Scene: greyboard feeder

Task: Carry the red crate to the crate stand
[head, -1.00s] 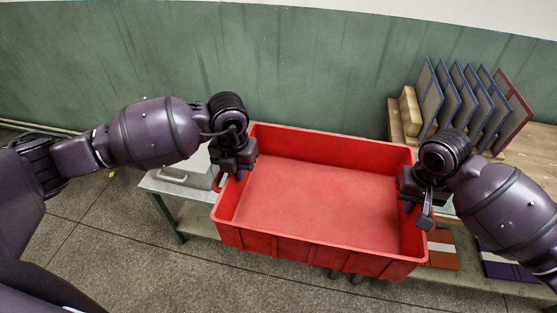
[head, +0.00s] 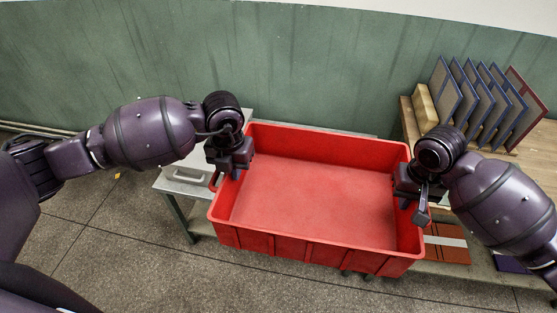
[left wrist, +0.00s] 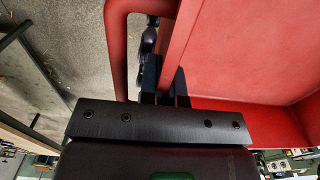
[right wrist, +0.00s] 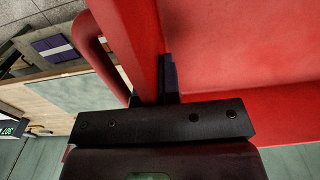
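The red crate (head: 315,205) is empty and held up between my two grippers, with the floor and furniture showing below it. My left gripper (head: 232,168) is at the crate's left end wall, with its fingers over the rim. In the left wrist view the fingers (left wrist: 165,90) close on the wall beside the red handle loop. My right gripper (head: 413,192) is at the right end wall. In the right wrist view its fingers (right wrist: 160,85) are on that wall beside the other handle loop. The crate stand cannot be told for certain.
A light grey table (head: 184,190) stands behind and left of the crate. A wooden bench (head: 535,165) at the right carries a rack of upright framed boards (head: 480,95). Orange-brown and white items (head: 447,243) lie on a lower surface. Open floor (head: 110,240) shows at front left.

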